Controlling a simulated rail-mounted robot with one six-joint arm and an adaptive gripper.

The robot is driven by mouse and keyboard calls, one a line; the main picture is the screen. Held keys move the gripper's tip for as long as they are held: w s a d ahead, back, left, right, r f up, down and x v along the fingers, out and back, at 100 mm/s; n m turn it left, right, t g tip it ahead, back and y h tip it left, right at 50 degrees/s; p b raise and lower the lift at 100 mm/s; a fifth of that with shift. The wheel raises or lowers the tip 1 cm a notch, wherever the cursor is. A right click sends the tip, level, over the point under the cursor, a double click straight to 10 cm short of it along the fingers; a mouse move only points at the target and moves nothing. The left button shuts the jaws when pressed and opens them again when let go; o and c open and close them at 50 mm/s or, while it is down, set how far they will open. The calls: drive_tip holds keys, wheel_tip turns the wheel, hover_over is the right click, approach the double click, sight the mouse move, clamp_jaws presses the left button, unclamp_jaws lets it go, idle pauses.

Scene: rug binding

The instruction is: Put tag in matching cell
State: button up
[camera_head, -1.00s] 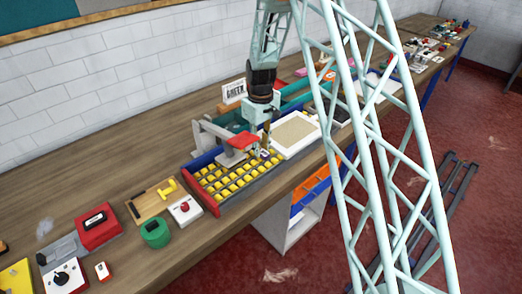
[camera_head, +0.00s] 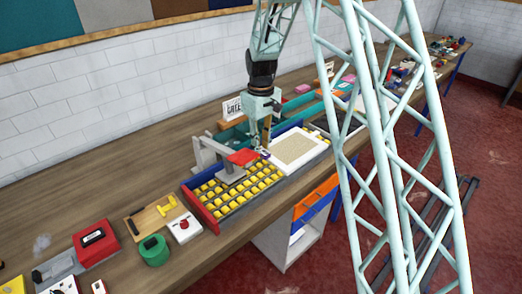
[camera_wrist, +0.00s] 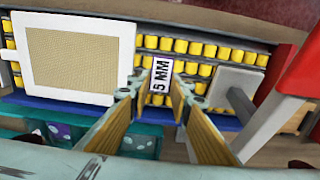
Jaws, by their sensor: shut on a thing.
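A small white tag (camera_wrist: 161,76) printed "5 MM" is between my fingertips in the wrist view. It shows as a small light piece (camera_head: 264,154) in the head view. My gripper (camera_head: 264,146) is shut on the tag and holds it over the back part of the rack. The long rack (camera_head: 225,211) has a red end wall, a blue back wall and rows of cells with yellow pieces. I cannot read any cell labels. The fingers also show in the wrist view (camera_wrist: 160,96).
A cream-framed beige panel (camera_head: 298,150) covers part of the rack, right of my gripper. A grey stand with a red top (camera_head: 242,158) stands to the left. Teal bins (camera_head: 232,139) lie behind the rack. A green round thing (camera_head: 153,250) and red box (camera_head: 95,241) lie farther left.

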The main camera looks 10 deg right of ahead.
drive_tip(key=shift+r, duration=0.1)
idle(0.6)
drive_tip(key=s+r+m+b, duration=0.5)
drive_tip(key=s+r+b, duration=0.1)
drive_tip(key=r+b, duration=0.2)
drive_tip(key=shift+s+d+r+m, duration=0.3)
drive_tip(key=shift+s+d+r, duration=0.1)
drive_tip(key=shift+r, duration=0.15)
idle(0.4)
